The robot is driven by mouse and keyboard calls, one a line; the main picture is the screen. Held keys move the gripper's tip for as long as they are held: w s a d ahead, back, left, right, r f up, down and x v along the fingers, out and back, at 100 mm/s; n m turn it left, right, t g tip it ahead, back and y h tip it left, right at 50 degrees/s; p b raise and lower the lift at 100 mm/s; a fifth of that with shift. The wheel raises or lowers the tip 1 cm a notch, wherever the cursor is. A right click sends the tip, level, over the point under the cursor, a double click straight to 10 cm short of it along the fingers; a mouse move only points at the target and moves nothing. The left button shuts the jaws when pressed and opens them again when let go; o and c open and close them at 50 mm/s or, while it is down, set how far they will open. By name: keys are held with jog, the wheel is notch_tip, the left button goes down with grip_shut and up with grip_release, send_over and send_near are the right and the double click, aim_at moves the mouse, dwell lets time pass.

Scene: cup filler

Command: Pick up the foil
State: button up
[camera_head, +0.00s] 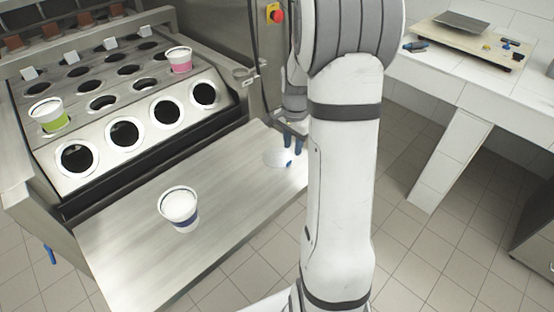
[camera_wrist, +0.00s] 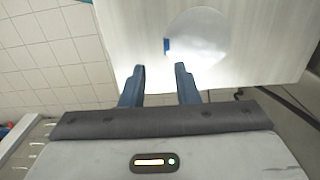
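The foil is a thin, pale round disc (camera_head: 276,158) lying flat on the metal shelf (camera_head: 125,245), near its right end. In the wrist view the foil (camera_wrist: 205,38) is a shiny circle with a small blue tab at its left edge. My gripper (camera_head: 293,147) is at the right side of the foil in the head view, with its blue fingers pointing down. In the wrist view my gripper (camera_wrist: 160,70) is open and empty. The blue tab shows just beyond the gap between the fingertips. I cannot tell whether the fingers touch the shelf.
A white cup with a blue band (camera_head: 180,208) stands on the shelf. The metal rack of round holes (camera_head: 105,75) behind holds a green-banded cup (camera_head: 48,116) and a pink-banded cup (camera_head: 179,60). A white tiled counter (camera_head: 455,85) stands at the right.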

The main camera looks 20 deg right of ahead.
aim_at(290, 166)
jog(key=f, duration=0.6)
jog(key=shift+w+a, duration=0.1)
jog(key=shift+a, duration=0.2)
jog(key=shift+c, duration=0.3)
grip_shut()
